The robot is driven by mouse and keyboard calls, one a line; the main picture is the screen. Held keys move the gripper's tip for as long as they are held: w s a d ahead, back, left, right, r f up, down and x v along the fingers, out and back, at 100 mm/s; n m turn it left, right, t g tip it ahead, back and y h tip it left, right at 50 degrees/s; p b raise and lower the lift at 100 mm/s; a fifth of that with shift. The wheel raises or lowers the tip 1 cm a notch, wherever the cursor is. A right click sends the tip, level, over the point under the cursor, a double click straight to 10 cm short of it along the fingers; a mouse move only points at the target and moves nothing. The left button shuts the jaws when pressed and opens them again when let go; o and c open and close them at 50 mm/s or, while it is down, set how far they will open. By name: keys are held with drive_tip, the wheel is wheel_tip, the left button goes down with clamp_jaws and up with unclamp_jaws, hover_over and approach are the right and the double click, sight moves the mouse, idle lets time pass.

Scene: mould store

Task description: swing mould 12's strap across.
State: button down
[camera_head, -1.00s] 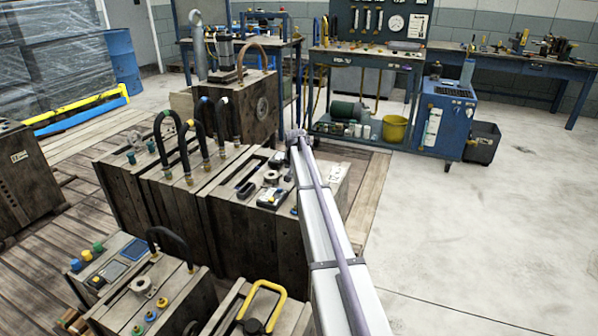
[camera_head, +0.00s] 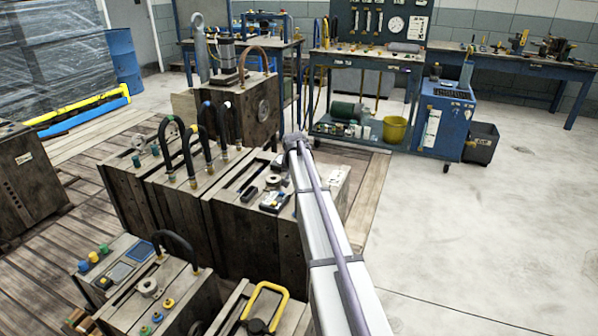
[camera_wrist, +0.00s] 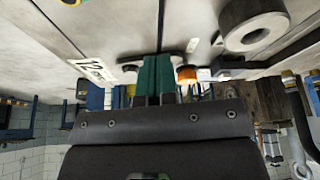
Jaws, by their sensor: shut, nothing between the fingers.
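Mould 12, a weathered box-shaped mould (camera_head: 245,235), stands in the middle of the head view, its top partly covered by my arm. In the wrist view its "12" label (camera_wrist: 91,70) shows on the pale surface at upper left. My gripper (camera_wrist: 157,75) has two green fingers, together and empty, in the middle of the wrist view near that surface; its fingertips are hidden in the head view. A dark bar (camera_wrist: 240,72) lies right of the fingers, near a round ring (camera_wrist: 254,24). I cannot tell whether this bar is the strap. An orange-tipped part (camera_wrist: 187,75) is close beside the fingers.
Moulds with upright black hoses (camera_head: 186,150) stand left of mould 12. A mould with a yellow handle (camera_head: 265,300) and a box with coloured knobs (camera_head: 105,262) are in front. A blue cart (camera_head: 447,118) stands behind. The concrete floor (camera_head: 480,240) at right is clear.

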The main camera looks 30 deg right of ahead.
drive_tip(key=p+v, duration=0.3)
drive_tip(key=v, duration=0.3)
drive_tip(key=shift+p, duration=0.4)
